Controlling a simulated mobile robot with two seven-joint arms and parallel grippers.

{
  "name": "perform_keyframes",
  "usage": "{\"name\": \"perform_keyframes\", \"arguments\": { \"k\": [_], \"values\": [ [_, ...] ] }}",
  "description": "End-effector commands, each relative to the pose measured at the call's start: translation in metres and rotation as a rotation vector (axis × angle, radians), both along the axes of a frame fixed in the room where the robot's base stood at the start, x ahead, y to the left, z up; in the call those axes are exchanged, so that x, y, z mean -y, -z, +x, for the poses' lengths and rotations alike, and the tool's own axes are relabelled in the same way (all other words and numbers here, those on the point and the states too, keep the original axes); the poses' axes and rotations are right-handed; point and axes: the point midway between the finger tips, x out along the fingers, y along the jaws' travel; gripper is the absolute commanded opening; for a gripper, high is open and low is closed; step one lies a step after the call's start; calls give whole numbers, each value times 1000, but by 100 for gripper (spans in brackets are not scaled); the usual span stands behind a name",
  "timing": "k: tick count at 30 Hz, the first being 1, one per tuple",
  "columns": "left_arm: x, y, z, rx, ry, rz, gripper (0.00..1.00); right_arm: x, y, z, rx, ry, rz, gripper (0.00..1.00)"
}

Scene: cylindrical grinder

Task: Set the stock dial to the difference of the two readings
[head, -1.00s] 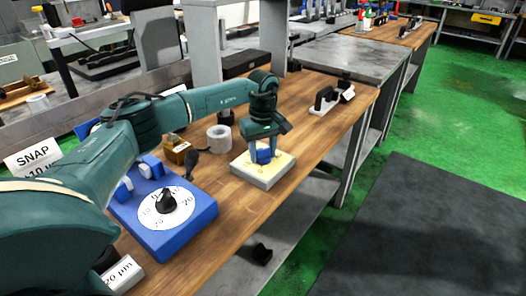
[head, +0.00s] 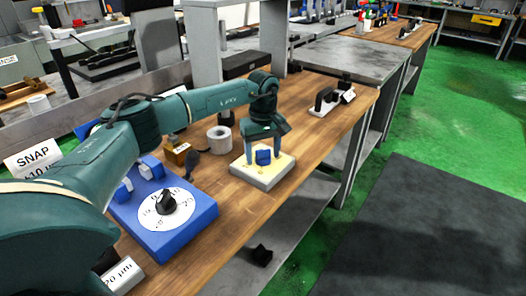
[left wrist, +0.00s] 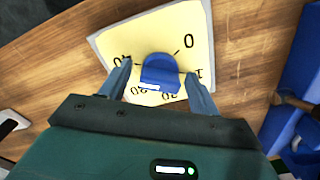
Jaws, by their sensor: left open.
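The yellow dial plate (head: 282,167) lies on the wooden bench on a pale base, with a blue knob (head: 263,157) in its middle. In the left wrist view the knob (left wrist: 160,72) stands among printed numbers, including a 0, on the plate (left wrist: 120,35). My left gripper (head: 265,158) is over the plate, pointing down. Its fingers (left wrist: 157,73) are open, one on each side of the knob, with gaps visible. A blue box (head: 190,227) carries a white numbered dial (head: 154,219) with a black knob (head: 166,202). My right gripper is out of view.
A SNAP sign (head: 33,158) and a small µm label (head: 122,275) stand near the blue box. A grey ring (head: 219,139) and a brass block (head: 176,152) sit behind. A black-handled fixture (head: 325,100) stands farther along the bench.

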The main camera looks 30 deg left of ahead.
Motion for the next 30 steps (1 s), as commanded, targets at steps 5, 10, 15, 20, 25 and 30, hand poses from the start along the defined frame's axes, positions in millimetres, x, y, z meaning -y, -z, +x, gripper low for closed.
{"name": "perform_keyframes", "arguments": {
  "k": [5, 10, 15, 20, 25, 30],
  "values": [
    [0, -1, 0, -1, 0, -1, 62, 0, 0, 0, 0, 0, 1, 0],
    [0, -19, 1, 3, 0, -1, 62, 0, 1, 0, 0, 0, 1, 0],
    [0, -56, 0, 4, 0, -1, 62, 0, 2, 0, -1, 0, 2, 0],
    [0, -92, 1, 3, 0, -1, 62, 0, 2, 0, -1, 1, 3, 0],
    [0, -119, 0, 2, 0, 0, 62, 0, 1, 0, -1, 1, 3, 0],
    [0, -131, 0, 0, 0, 0, 62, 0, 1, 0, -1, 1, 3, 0]
  ]
}}
